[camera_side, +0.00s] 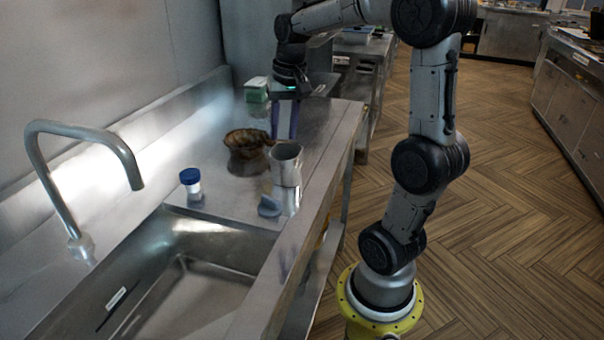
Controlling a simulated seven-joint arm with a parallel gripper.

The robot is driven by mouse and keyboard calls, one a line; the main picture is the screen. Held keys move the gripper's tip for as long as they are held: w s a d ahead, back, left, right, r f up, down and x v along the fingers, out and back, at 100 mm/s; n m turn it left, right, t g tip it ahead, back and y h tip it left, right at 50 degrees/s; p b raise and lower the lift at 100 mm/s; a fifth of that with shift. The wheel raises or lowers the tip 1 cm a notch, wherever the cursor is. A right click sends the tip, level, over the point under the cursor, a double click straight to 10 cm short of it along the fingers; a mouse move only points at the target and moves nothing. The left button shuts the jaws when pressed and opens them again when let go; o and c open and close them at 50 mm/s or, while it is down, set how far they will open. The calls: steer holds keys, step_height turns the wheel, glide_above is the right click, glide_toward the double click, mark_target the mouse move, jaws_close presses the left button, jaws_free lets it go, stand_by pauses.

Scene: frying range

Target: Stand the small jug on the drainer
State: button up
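A brown, round-bodied vessel (245,153) with a wide, uneven rim stands on the steel counter, with a projection on its right side. A tall metal jug-like container (287,178) stands to its right, near the counter's front edge. I cannot tell for sure which of them is the small jug. The flat steel surface (226,189) beside the sink appears to be the drainer. My gripper (284,134) points down just behind the metal container, right of the brown vessel. Its fingertips are partly hidden, so its opening and any contact are unclear.
A steel sink (190,290) with a curved tap (90,135) lies in front. A blue-capped white bottle (191,185) stands by the sink's far edge. A green and white box (256,90) stands at the back.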

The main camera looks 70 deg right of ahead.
steer(key=s+a+f+n+t, duration=0.1)
steer(key=s+a+n+t, duration=0.1)
steer(key=s+a+n, duration=0.3)
steer(key=s+a+n+t, duration=0.2)
steer(key=s+a+n, duration=0.3)
steer(key=a, duration=0.8)
steer(key=shift+s+a+f+n+y, duration=0.25)
steer(key=shift+a+f+n+y, duration=0.15)
steer(key=shift+n, duration=0.1)
